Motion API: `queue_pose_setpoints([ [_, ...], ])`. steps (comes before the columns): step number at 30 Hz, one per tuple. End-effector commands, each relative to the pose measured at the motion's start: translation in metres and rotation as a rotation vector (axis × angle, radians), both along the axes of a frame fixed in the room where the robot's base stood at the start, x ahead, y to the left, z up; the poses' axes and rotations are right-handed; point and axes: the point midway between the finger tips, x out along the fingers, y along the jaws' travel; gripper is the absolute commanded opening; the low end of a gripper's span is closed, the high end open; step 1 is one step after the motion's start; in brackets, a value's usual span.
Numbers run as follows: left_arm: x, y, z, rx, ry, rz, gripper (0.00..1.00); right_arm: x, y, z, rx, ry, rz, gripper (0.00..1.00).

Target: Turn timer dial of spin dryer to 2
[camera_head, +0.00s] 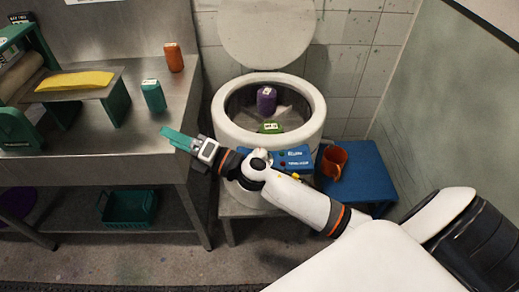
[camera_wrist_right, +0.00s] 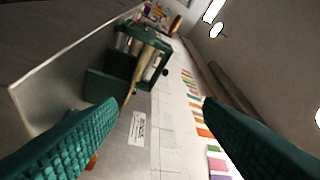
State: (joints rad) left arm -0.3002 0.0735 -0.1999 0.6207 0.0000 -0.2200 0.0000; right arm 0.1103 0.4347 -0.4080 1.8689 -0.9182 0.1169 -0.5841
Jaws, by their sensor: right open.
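The spin dryer (camera_head: 225,128) is a white drum with its round lid (camera_head: 268,32) raised against the wall. Its blue control panel (camera_head: 296,157) faces front, with a small red spot and a yellow spot on it. My right forearm and wrist cross in front of the panel and cover part of it; I cannot make out the timer dial or its setting. My right gripper (camera_head: 177,138) is to the left of the dryer, over the steel bench's right edge. Its teal fingers (camera_wrist_right: 165,135) are spread apart with nothing between them. My left gripper is not in view.
A purple bottle (camera_head: 266,99) and a green item (camera_head: 270,127) are inside the drum. The steel bench (camera_head: 130,172) holds teal (camera_head: 153,95) and orange (camera_head: 174,57) containers and a green mangle (camera_wrist_right: 148,52). A blue stool (camera_head: 366,182) with an orange bucket (camera_head: 334,161) stands right.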

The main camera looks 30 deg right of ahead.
Motion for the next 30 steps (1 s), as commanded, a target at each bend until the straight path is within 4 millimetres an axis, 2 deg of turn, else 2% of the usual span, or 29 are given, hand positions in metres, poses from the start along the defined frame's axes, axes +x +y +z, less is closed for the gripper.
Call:
queue_pose_setpoints([
  [1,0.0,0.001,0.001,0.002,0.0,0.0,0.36,-0.001,0.014,0.012,-0.148,-0.118,0.089,0.61],
  [2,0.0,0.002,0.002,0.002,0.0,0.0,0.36,-0.004,0.023,0.015,-0.242,-0.187,0.146,0.61],
  [5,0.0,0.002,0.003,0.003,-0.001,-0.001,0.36,-0.015,0.041,0.011,-0.554,-0.396,0.335,0.61],
  [7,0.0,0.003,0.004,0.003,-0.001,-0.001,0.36,-0.021,0.043,-0.001,-0.777,-0.52,0.471,0.61],
  [9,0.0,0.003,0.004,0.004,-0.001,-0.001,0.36,-0.024,0.033,-0.018,-1.002,-0.619,0.611,0.61],
  [11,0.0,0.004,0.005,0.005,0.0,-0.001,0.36,-0.024,0.016,-0.033,-1.191,-0.683,0.735,0.61],
  [14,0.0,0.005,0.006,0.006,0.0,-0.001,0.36,-0.02,-0.032,-0.054,-1.496,-0.733,0.953,0.61],
  [15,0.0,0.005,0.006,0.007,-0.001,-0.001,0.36,-0.018,-0.055,-0.058,-1.607,-0.733,1.04,0.61],
  [18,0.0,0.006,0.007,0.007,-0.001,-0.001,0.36,-0.013,-0.116,-0.059,-1.837,-0.681,1.246,0.61],
  [21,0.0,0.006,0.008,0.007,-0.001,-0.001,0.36,-0.013,-0.166,-0.051,-1.984,-0.592,1.409,0.61],
  [25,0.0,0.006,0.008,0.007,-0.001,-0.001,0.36,-0.015,-0.205,-0.04,-2.072,-0.498,1.536,0.61],
  [30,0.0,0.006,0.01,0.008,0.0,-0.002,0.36,-0.018,-0.216,-0.044,-2.092,-0.464,1.582,0.61],
])
